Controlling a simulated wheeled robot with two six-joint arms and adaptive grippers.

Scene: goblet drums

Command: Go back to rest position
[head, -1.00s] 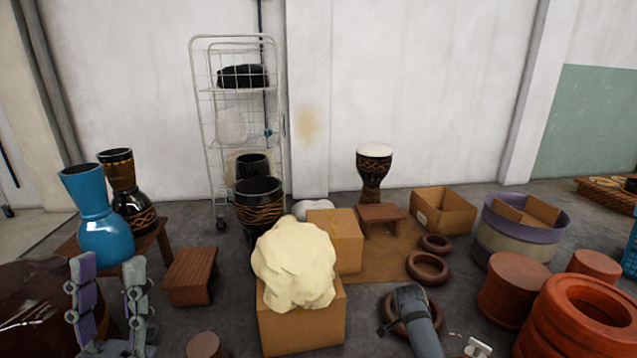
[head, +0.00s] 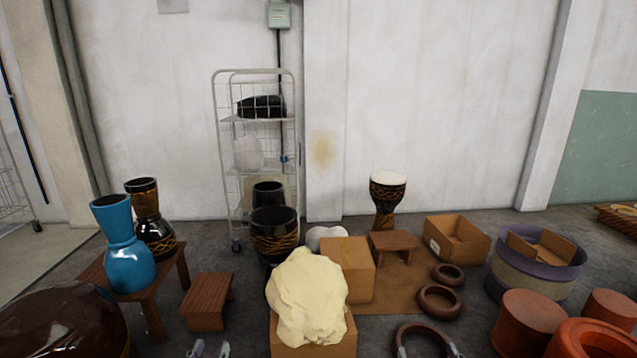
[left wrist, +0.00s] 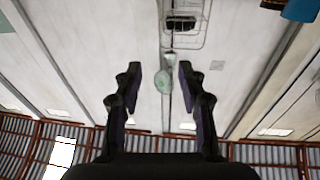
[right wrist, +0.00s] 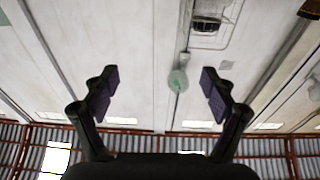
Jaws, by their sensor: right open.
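In the head view only the fingertips of my left gripper (head: 209,349) show at the bottom edge, left of centre. In the left wrist view its two fingers (left wrist: 159,75) stand apart with nothing between them. The fingertips of my right gripper (head: 428,351) show at the bottom edge, right of centre, with a floor ring behind them. In the right wrist view its fingers (right wrist: 158,85) are wide apart and empty. Both wrist cameras look up along the wall towards the roof.
A blue goblet drum (head: 123,250) and a dark one (head: 152,225) stand on a wooden table (head: 158,285) at left. A cream lump (head: 307,297) sits on a cardboard box at centre. A goblet drum (head: 387,192) stands behind a stool. Terracotta pieces (head: 527,322) are at right.

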